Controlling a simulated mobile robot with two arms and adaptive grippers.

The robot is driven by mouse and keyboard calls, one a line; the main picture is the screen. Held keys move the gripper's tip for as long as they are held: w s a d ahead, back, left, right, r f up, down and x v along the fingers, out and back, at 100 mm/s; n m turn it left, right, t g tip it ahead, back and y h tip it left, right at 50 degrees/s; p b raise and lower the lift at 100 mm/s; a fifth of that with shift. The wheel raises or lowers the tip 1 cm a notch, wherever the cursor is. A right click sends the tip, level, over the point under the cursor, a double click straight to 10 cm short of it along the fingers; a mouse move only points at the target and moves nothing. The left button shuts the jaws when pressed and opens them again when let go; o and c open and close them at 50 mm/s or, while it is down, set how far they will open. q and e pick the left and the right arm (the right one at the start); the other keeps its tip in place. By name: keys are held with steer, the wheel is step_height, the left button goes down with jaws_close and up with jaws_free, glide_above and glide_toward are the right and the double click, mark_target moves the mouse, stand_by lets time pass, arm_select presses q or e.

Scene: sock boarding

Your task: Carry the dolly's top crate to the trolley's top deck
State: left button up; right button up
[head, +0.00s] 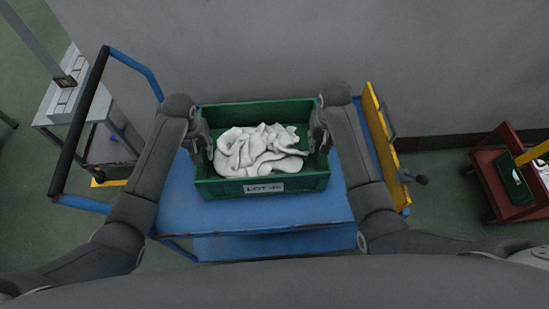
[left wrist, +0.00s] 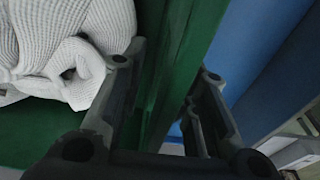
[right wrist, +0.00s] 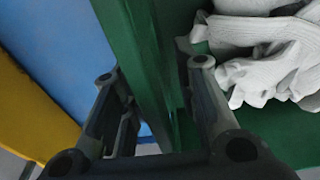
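The green crate (head: 262,187), labelled LOT and filled with white socks (head: 258,150), appears to rest level on the blue top deck (head: 180,205) of the trolley. My left gripper (head: 205,140) is at the crate's left wall. In the left wrist view its fingers (left wrist: 168,68) stand apart on either side of the green wall (left wrist: 175,70), with a gap on the outer side. My right gripper (head: 320,130) is at the right wall. In the right wrist view its fingers (right wrist: 155,72) also straddle the wall (right wrist: 140,60), spread wider than it. The crate's underside is hidden.
The trolley's push handle (head: 80,120) rises at the left. A yellow upright panel (head: 378,130) stands right of the deck. A grey wall (head: 300,50) is close behind. A red cart (head: 488,165) holding a dark green box (head: 516,182) stands far right. A grey bench (head: 62,98) is at the left.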

arm_select(q)
steer(key=r, duration=0.7)
steer(key=s+r, duration=0.1)
steer(key=r, duration=0.2)
steer(key=shift+s+r, duration=0.1)
steer(key=shift+r, duration=0.25)
steer(key=shift+s+r, duration=0.1)
steer(key=shift+r, duration=0.45)
arm_select(e)
steer(key=shift+r, duration=0.1)
steer(key=r, duration=0.4)
steer(key=s+r, duration=0.1)
steer(key=r, duration=0.6)
steer(key=shift+s+r, duration=0.25)
steer(key=shift+r, duration=0.1)
